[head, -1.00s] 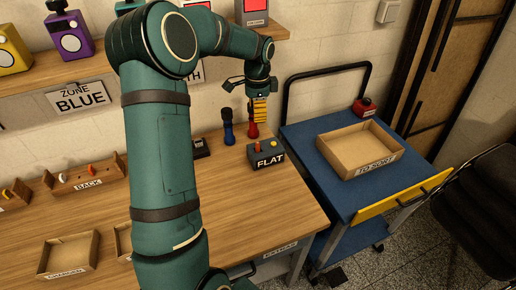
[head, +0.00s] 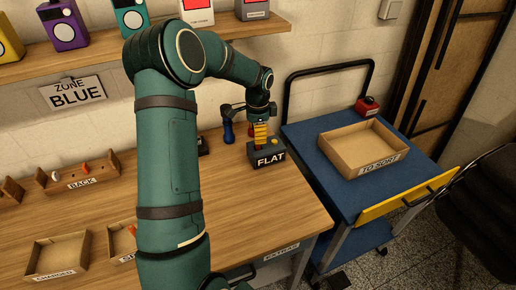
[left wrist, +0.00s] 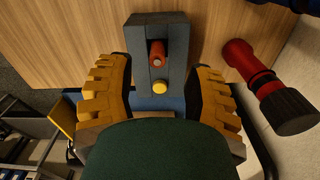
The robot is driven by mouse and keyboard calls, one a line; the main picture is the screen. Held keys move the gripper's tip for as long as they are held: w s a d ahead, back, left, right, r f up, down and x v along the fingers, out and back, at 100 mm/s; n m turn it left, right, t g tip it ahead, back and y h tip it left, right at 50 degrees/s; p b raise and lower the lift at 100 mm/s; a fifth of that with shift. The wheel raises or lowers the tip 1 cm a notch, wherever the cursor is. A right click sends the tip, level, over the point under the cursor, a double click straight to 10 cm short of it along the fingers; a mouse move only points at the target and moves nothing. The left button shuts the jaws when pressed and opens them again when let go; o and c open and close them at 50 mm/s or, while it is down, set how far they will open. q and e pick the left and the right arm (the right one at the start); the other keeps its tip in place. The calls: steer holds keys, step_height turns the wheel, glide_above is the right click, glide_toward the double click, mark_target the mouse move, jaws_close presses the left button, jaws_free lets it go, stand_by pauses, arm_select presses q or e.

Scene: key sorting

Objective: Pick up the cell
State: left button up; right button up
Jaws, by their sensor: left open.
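A red cylindrical cell (left wrist: 157,54) sits in a dark grey holder (left wrist: 177,38) in the left wrist view, with a round yellow part (left wrist: 159,87) beside it. In the head view the holder (head: 278,156) stands on the bench's right end, labelled FLAT. There my fingers hide most or all of the cell. My left gripper (head: 260,143) points down just over the holder. In the left wrist view my left gripper (left wrist: 159,70) is open, with one yellow finger on each side of the holder. I cannot tell whether they touch it. My right gripper is out of view.
A red torch (left wrist: 244,62) with a dark head is close to the holder. A blue torch (head: 228,132) stands behind. A cart with a TO SORT tray (head: 335,152) is at the right. Cardboard trays (head: 39,263) and the BACK rack (head: 85,182) are on the left bench.

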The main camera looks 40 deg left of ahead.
arm_select(q)
step_height(320, 180, down, 5)
steer(key=shift+s+d+f+b, duration=0.1)
steer(key=shift+b, duration=0.55)
jaws_close()
step_height(320, 180, up, 10)
steer(key=shift+r+p, duration=0.15)
steer(key=shift+p, duration=1.05)
